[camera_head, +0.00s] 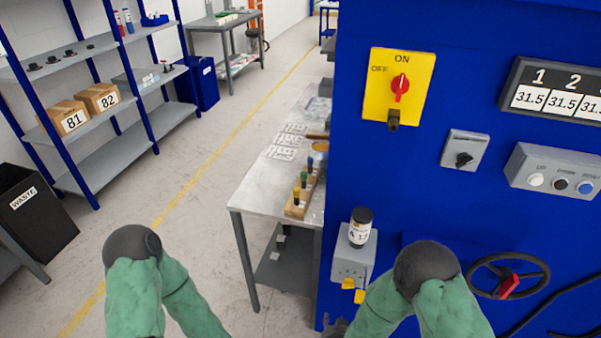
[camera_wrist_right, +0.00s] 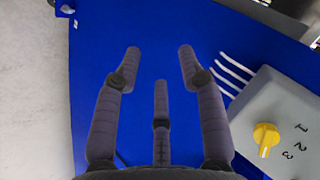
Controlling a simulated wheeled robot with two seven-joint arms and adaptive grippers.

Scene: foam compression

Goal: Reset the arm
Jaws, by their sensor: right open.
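My right arm (camera_head: 425,285), green with a dark joint cap, is bent in front of the blue machine (camera_head: 470,30). Only a dark bit of my right gripper (camera_head: 336,327) shows at the bottom edge of the head view. In the right wrist view, the right gripper (camera_wrist_right: 160,62) has its three fingers spread apart with nothing between them. It points at the blue panel, left of a grey box with a yellow knob (camera_wrist_right: 265,139). My left arm (camera_head: 150,285) is bent at the lower left. Its gripper is out of view.
A workbench (camera_head: 250,197) with tools stands left of the machine. Open floor (camera_head: 190,215) lies left of the bench.

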